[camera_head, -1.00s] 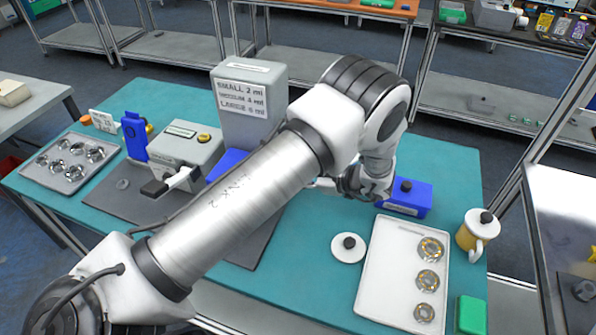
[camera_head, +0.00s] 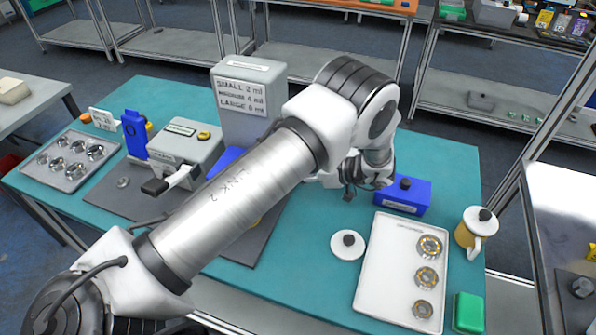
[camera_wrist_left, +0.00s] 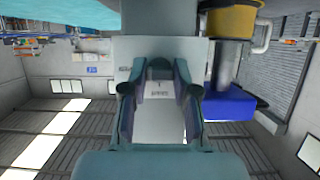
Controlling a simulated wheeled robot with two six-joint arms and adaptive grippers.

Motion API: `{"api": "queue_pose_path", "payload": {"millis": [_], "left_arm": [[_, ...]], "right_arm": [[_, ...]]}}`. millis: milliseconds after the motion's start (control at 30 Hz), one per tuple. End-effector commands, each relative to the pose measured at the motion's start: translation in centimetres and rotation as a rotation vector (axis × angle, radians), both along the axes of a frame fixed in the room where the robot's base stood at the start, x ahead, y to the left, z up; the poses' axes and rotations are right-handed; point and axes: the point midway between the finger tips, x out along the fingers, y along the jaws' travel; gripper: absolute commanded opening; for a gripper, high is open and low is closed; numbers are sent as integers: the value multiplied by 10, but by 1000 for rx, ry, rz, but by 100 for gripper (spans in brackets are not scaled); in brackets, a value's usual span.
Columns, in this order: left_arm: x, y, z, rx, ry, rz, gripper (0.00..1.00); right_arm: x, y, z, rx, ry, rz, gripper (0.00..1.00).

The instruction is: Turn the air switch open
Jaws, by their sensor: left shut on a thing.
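In the left wrist view my left gripper (camera_wrist_left: 160,95) has its two fingers at the sides of a small grey piece, taken as the air switch (camera_wrist_left: 160,72). A pale panel with small, unreadable dark lettering lies behind it. The wrist is near the table's middle right. My right gripper is not in view.
A grey dispenser (camera_head: 240,110) with a volume sign stands behind my arm. Left are a grey lever device (camera_head: 185,140) and a tray of metal parts (camera_head: 52,180). Right are a blue box (camera_head: 412,207), white tray (camera_head: 375,290), lidded mug (camera_head: 468,238) and green block (camera_head: 469,312).

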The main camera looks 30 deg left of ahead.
Motion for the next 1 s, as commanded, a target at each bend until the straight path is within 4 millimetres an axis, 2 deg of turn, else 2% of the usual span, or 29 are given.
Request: {"api": "queue_pose_path", "payload": {"millis": [67, 100, 133, 167, 433, 567, 667, 900, 1000], "left_arm": [[-1, 0, -1, -2, 2, 1, 0], [-1, 0, -1, -1, 1, 1, 39], [-1, 0, -1, -1, 1, 1, 50], [-1, 0, -1, -1, 1, 1, 53], [0, 0, 0, -1, 0, 0, 53], [3, -10, 4, 0, -4, -1, 53], [7, -27, 11, 0, -4, -3, 53], [21, -82, 34, -1, -2, -2, 53], [25, -98, 40, -1, -2, -1, 53]], "right_arm": [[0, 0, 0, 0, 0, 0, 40], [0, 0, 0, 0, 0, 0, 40], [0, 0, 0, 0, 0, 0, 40], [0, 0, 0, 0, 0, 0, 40], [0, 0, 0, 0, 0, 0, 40], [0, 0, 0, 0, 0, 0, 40], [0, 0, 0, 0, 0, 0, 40], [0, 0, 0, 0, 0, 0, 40], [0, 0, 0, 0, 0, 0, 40]]}}
